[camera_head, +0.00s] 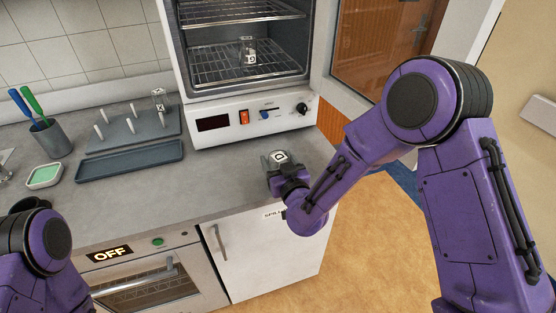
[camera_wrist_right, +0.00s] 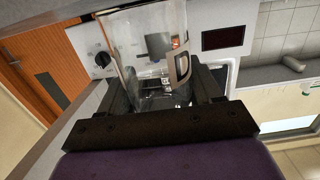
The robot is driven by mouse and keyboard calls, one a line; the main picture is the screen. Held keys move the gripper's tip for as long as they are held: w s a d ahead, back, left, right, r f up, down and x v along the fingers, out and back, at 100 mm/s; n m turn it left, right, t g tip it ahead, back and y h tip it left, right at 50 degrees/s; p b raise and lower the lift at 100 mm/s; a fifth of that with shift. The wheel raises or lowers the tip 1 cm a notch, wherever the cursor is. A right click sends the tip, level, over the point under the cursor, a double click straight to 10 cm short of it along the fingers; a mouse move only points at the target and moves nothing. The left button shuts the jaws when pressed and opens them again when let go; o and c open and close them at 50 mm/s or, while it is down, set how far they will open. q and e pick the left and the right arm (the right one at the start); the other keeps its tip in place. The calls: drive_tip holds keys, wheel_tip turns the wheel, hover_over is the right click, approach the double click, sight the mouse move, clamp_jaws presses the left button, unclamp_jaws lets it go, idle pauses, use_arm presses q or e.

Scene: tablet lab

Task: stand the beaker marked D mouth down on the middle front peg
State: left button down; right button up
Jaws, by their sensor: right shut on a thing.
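The beaker marked D (camera_head: 277,157) is clear glass with a pale label. It is at the right part of the counter, and it fills the middle of the right wrist view (camera_wrist_right: 150,50). My right gripper (camera_head: 284,176) is shut on it, with a dark finger on each side in the right wrist view (camera_wrist_right: 165,92). I cannot tell whether the beaker touches the counter. The peg rack (camera_head: 112,136) stands at the back left with several pale pegs. The middle front peg (camera_head: 131,125) is bare. My left arm shows at the lower left; its fingers are not visible.
Another marked beaker (camera_head: 159,100) is at the rack's back right corner. A further beaker (camera_head: 249,52) stands inside the open oven (camera_head: 251,119). A grey tray (camera_head: 130,161) lies before the rack. A pen cup (camera_head: 52,138) stands left. The counter between tray and right gripper is clear.

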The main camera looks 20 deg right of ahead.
drive_tip(key=shift+f, duration=0.3)
drive_tip(key=o, duration=1.1)
drive_tip(key=shift+r, duration=0.35)
drive_tip(key=shift+s+d+r, duration=0.1)
drive_tip(key=shift+s, duration=2.95)
drive_tip(key=shift+s+d+r, duration=0.1)
drive_tip(key=shift+s, duration=2.9)
